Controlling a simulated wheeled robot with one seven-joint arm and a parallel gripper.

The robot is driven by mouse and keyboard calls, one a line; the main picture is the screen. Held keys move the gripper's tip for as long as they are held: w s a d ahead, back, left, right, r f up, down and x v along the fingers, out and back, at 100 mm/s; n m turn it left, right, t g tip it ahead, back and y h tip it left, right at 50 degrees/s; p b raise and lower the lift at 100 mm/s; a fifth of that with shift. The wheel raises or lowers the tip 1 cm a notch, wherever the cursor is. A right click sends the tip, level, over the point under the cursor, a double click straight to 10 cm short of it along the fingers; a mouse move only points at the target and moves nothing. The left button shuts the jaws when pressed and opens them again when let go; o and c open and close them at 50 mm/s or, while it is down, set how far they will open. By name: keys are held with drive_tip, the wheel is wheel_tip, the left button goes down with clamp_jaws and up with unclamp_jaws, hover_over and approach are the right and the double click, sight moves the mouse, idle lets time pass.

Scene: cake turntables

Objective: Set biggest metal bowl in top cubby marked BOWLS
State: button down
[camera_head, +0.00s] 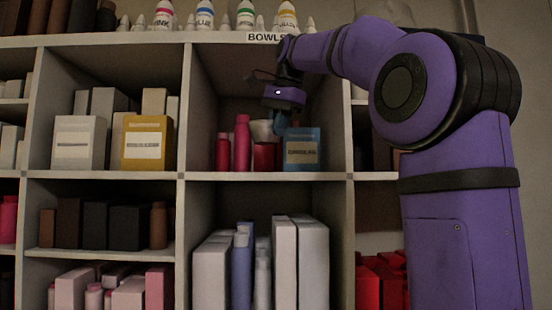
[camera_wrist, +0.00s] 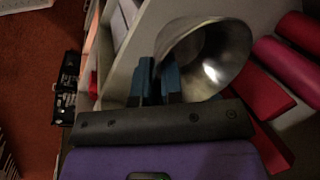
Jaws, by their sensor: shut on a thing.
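The metal bowl (camera_wrist: 228,50) is shiny and silver, tilted with its hollow partly facing the wrist camera. In the head view it shows as a pale shape (camera_head: 261,130) inside the top cubby (camera_head: 222,75) under the BOWLS sign (camera_head: 265,38). My gripper (camera_head: 281,122) reaches into this cubby from the right. Its blue fingers (camera_wrist: 157,78) are shut on the bowl's rim at the left in the wrist view. The bowl is above or in front of red items; I cannot tell if it touches them. Its far side is hidden.
The cubby also holds pink-red bottles (camera_head: 241,143), a red box (camera_head: 264,156) and a blue labelled box (camera_head: 302,149) close to the gripper. Dividers stand on both sides. White and yellow boxes (camera_head: 147,143) fill the left cubby. Colored bottles (camera_head: 204,16) stand on top.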

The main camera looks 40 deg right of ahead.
drive_tip(key=w+d, duration=0.2)
drive_tip(key=w, duration=0.1)
drive_tip(key=shift+w+d+f, duration=0.1)
drive_tip(key=shift+d+f, duration=0.05)
drive_tip(key=shift+f, duration=2.8)
drive_tip(key=shift+w+f, duration=0.1)
drive_tip(key=shift+f, duration=0.4)
drive_tip(key=c, duration=1.2)
unclamp_jaws()
drive_tip(key=shift+f, duration=0.1)
drive_tip(key=shift+c, duration=0.2)
drive_tip(key=v, duration=0.7)
drive_tip(key=shift+r, duration=0.35)
